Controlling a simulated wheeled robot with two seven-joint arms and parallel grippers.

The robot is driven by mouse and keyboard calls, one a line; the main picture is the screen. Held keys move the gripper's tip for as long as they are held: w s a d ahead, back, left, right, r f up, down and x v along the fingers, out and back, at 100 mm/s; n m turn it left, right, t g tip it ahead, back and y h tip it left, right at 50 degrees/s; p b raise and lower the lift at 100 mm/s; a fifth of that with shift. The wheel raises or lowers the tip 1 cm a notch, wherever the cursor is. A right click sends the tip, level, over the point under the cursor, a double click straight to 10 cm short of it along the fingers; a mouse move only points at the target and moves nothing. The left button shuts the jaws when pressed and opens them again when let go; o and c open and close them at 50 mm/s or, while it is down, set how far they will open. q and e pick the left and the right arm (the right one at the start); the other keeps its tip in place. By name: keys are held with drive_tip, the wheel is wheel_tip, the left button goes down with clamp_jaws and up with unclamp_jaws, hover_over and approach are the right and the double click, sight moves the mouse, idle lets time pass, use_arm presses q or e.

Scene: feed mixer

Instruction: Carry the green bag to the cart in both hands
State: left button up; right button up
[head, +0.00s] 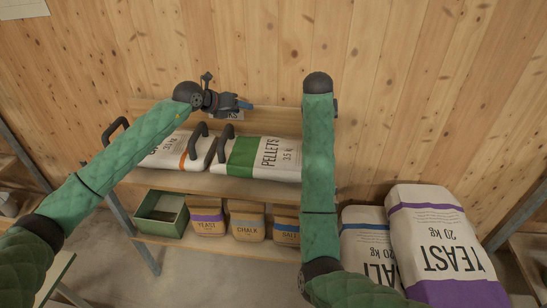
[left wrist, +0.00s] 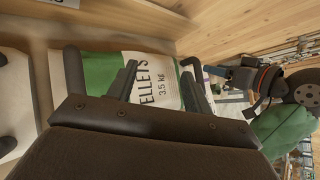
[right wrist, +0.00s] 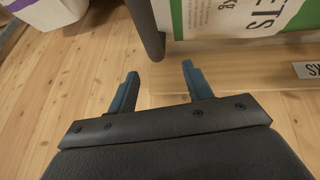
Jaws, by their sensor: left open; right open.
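The green bag (head: 243,157), white with a green band and marked PELLETS 3.5 kg, lies on the upper shelf. It has a dark handle (head: 222,146) at its left end. Its right end is behind my right arm in the head view. My left gripper (head: 240,104) is open and empty above the bag's far side; in its wrist view the fingers (left wrist: 158,72) show over the bag. My right gripper (right wrist: 160,80) is open and empty, close to a dark handle (right wrist: 149,30) at the bag's right end, not around it. I cannot make out the cart.
A white sack with an orange band (head: 180,150) lies left of the green bag. The lower shelf holds a green box (head: 160,212) and small brown bags (head: 246,222). Large yeast (head: 435,240) and salt sacks (head: 368,245) stand right. A wooden wall (head: 200,50) is behind.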

sight(224, 144)
use_arm(q)
drive_tip(key=a+f+g+y, duration=0.1)
drive_tip(key=a+f+y, duration=0.1)
drive_tip(key=s+a+f+n+g+y, duration=0.1)
drive_tip(key=a+f+y, duration=0.1)
drive_tip(key=a+f, duration=0.1)
drive_tip(key=s+a+f+y, duration=0.1)
drive_tip(key=a+f+y, duration=0.1)
drive_tip(key=a, duration=0.1)
drive_tip(key=shift+s+f+n+g, duration=0.15)
drive_tip(key=shift+f+n+g, duration=0.25)
drive_tip(key=shift+s+a+f, duration=0.15)
drive_tip(key=shift+s+a, duration=0.05)
drive_tip(key=shift+a, duration=0.1)
use_arm(e)
drive_tip(key=shift+s+d+f+g, duration=0.15)
drive_tip(key=shift+f+g, duration=0.1)
drive_tip(key=shift+f, duration=0.1)
drive_tip(key=shift+s+d+f+g, duration=0.1)
drive_tip(key=shift+s+f+g, duration=0.05)
drive_tip(key=shift+f+g, duration=0.15)
drive_tip(key=shift+f, duration=0.1)
use_arm(q)
drive_tip(key=shift+x, duration=3.95)
use_arm(e)
drive_tip(key=shift+x, duration=3.85)
use_arm(q)
drive_tip(key=shift+s, duration=0.1)
use_arm(e)
drive_tip(key=shift+w+d, duration=0.1)
